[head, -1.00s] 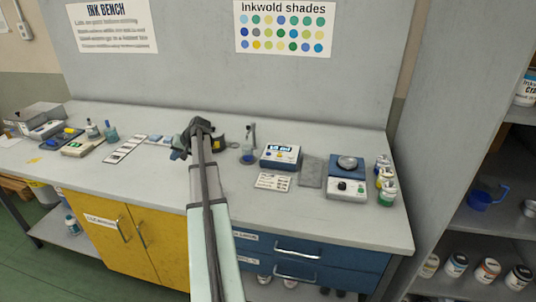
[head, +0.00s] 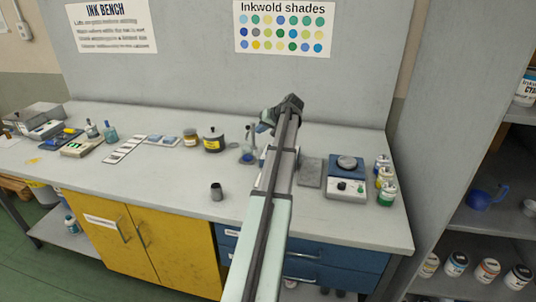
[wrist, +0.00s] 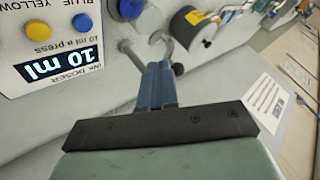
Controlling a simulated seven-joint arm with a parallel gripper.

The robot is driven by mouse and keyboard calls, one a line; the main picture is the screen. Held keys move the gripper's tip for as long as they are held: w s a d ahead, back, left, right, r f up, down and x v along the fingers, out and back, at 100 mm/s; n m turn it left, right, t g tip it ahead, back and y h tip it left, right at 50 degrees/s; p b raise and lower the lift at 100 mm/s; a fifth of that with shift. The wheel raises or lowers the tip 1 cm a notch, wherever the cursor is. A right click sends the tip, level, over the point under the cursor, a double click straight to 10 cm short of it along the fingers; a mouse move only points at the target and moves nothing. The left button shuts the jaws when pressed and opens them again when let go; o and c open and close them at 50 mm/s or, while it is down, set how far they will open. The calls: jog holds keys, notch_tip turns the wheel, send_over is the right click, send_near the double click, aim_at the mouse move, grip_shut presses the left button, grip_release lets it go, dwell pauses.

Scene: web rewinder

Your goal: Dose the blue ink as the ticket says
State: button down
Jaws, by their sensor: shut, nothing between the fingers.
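The ink doser (wrist: 45,45) shows in the wrist view, upside down, its display (wrist: 58,66) reading 10 ml. Its blue button (wrist: 83,22) and yellow button (wrist: 38,29) sit beside each other under their colour names, with "10 ml a press" printed on the face. My gripper (wrist: 155,68) is shut and empty, to the right of the doser's face in that view. In the head view my gripper (head: 266,124) is above the doser's place, and my arm hides most of the doser. A glass vessel (head: 248,155) stands just left of it. I cannot make out the ticket.
A dark cup (head: 216,191) stands near the bench front. A blue-and-white device (head: 346,180) and several small pots (head: 386,185) stand at the right. A printed white card (wrist: 266,105) lies at right in the wrist view.

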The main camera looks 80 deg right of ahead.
jog(key=shift+s+d+r, duration=0.15)
jog(key=shift+s, duration=0.5)
jog(key=shift+s+d+r, duration=0.1)
jog(key=shift+s+d, duration=0.05)
jog(key=shift+s, duration=0.45)
jog(key=shift+s+d+r, duration=0.15)
jog(key=shift+s, duration=0.5)
jog(key=shift+f, duration=0.15)
jog(key=shift+f, duration=4.3)
jog(key=shift+f, duration=0.1)
jog(key=shift+f, duration=0.3)
jog(key=shift+f, duration=0.35)
jog(key=shift+r, duration=0.8)
